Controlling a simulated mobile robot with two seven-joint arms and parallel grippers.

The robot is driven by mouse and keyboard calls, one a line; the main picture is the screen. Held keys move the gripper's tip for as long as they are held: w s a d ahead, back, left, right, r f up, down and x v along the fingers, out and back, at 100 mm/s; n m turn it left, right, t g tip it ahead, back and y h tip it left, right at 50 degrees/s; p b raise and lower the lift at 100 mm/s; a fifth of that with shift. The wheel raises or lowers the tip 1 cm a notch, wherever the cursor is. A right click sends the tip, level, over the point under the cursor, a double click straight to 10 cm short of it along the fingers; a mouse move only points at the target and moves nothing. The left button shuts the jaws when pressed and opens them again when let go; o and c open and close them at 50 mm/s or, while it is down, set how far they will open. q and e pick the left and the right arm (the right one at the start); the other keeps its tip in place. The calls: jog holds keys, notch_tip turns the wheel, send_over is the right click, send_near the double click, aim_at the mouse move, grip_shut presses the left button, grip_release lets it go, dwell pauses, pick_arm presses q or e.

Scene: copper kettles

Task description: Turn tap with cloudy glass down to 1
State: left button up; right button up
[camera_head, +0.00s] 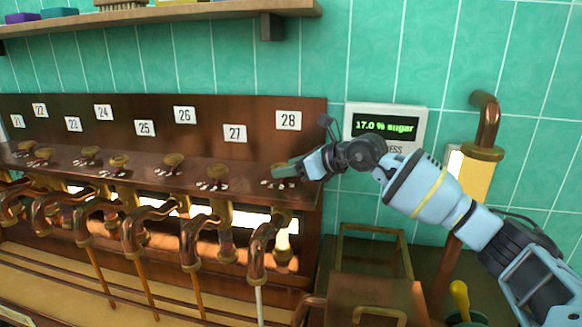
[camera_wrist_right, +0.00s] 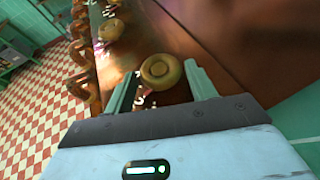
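The tap under label 28 (camera_head: 288,120) has a pale, whitish glass (camera_head: 283,238) below the panel, and a whitish stream (camera_head: 259,300) runs from its copper spout (camera_head: 258,255). The glass nearby under label 27 looks darker and brownish. My right gripper (camera_head: 285,171) is at the knob of tap 28 and hides most of it in the head view. In the right wrist view the round brass knob (camera_wrist_right: 160,72) lies between the two open green fingers, with a visible gap to the right finger. The dial mark that the knob points to cannot be read. My left gripper is not in view.
Several more knobs, such as the one under 27 (camera_head: 217,173), line the copper panel to the left. A display (camera_head: 386,127) reads 17.0 % sugar. A vertical copper pipe (camera_head: 487,120) stands at the right, and a wooden shelf (camera_head: 160,14) hangs above.

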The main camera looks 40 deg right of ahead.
jog(key=c, duration=0.6)
jog(key=shift+s+a+r+m+t+h+p, duration=0.1)
jog(key=shift+a+r+m+t+h+p, duration=0.1)
jog(key=shift+r+m+t+h+p, duration=0.25)
jog(key=shift+a+f+m+h+p, duration=0.1)
jog(key=shift+f+m+h+p, duration=0.05)
jog(key=shift+m+h+p, duration=0.4)
jog(key=shift+a+f+m+h+p, duration=0.15)
jog(key=shift+m+h+p, duration=0.1)
jog(key=shift+m+h, duration=0.35)
jog(key=shift+a+f+m+h+p, duration=0.1)
jog(key=shift+m+h+p, duration=0.1)
jog(key=shift+m+h, duration=0.35)
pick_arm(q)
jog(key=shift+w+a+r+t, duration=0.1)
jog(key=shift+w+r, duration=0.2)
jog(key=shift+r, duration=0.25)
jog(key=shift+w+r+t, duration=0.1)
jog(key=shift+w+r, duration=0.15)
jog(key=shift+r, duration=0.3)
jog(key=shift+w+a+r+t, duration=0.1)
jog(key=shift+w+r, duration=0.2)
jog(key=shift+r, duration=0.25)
pick_arm(e)
jog(key=shift+a+m+h, duration=0.15)
jog(key=shift+m+h, duration=0.5)
jog(key=shift+h, duration=0.4)
